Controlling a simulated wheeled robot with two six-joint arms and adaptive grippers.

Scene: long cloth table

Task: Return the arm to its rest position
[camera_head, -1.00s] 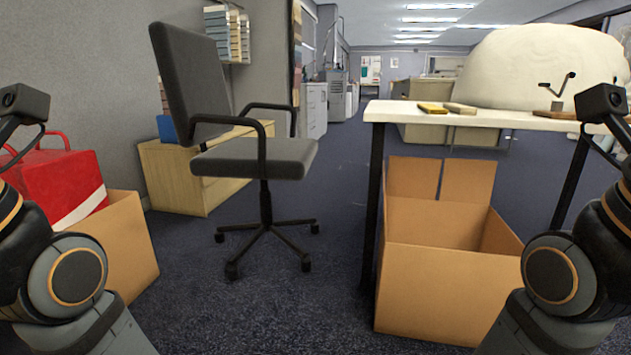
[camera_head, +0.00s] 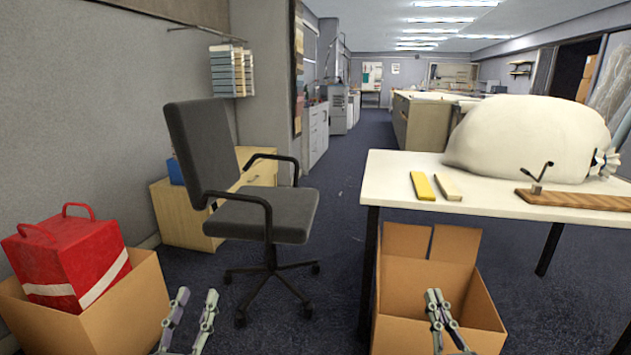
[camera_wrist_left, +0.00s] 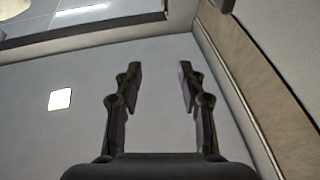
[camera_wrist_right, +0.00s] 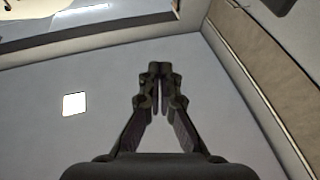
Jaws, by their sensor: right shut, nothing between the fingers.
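My left gripper (camera_head: 198,297) shows at the bottom of the head view, beside the right wall of the left box. Its fingers stand apart with nothing between them. The left wrist view also shows this gripper (camera_wrist_left: 158,72) open and empty. My right gripper (camera_head: 434,295) shows low in the head view, in front of the box by the table. Its fingertips meet, and the right wrist view shows the right gripper (camera_wrist_right: 160,68) shut and empty. Both wrist views look toward the ceiling. Most of both arms is out of the head view.
A cardboard box (camera_head: 140,300) holding a red bag (camera_head: 62,262) is at the left. An open cardboard box (camera_head: 478,312) stands under the white table (camera_head: 400,170). The table bears two flat blocks, a white sack (camera_head: 530,140) and a wooden board. A dark office chair (camera_head: 265,215) stands between.

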